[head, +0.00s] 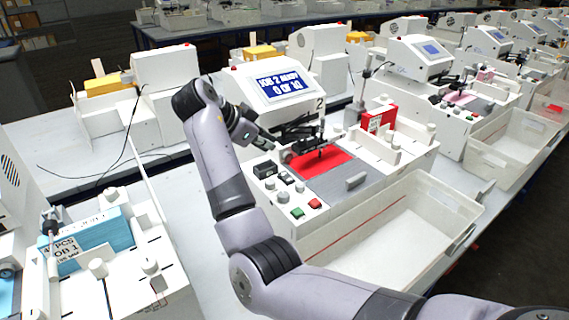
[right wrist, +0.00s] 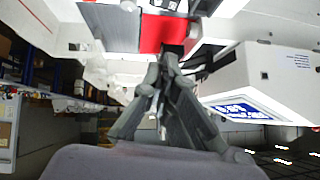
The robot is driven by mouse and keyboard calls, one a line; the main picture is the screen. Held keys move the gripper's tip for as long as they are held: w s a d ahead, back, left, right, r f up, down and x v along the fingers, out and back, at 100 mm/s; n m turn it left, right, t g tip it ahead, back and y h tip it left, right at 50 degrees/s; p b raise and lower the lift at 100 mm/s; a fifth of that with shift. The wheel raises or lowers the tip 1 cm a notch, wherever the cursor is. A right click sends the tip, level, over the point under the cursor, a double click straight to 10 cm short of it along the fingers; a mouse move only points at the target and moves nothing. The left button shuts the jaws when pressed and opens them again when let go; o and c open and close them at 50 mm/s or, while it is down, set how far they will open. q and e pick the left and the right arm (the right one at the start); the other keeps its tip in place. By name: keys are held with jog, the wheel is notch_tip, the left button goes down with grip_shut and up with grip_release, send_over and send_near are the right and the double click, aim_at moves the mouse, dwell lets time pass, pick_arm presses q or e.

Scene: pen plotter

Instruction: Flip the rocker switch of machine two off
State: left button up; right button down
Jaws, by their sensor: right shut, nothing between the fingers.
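Machine two (head: 325,205) is a white plotter with a "2" on its housing. Its screen (head: 277,86) reads "JOB 2 READY 0 OF 10". A black block (head: 265,169) and small dark switches (head: 285,178) sit on its front left control panel; which one is the rocker, and its position, I cannot tell. My right gripper (head: 284,153) is over the machine's left side, above and behind this panel, beside the red sheet (head: 331,160). In the right wrist view the gripper (right wrist: 170,55) is shut and empty, its tips overlapping the red sheet. My left gripper is out of view.
Knobs, a green button (head: 297,212) and a red button (head: 314,203) share the panel. A dark pen carriage (head: 305,130) spans the bed. Machine one with a blue stack (head: 90,240) is at left; other plotters stand behind at right.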

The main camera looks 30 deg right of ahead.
jog(key=p, duration=0.3)
send_over(286, 176)
jog(key=s+a, duration=0.1)
notch_tip(286, 176, down, 6)
jog(key=r, duration=0.1)
jog(key=f, duration=0.1)
jog(key=f+p, duration=0.1)
jog(key=f, duration=0.1)
jog(key=d+f, duration=0.1)
jog(key=f, duration=0.1)
jog(key=shift+w+f, duration=0.1)
jog(key=shift+w, duration=0.25)
jog(key=shift+f, duration=0.5)
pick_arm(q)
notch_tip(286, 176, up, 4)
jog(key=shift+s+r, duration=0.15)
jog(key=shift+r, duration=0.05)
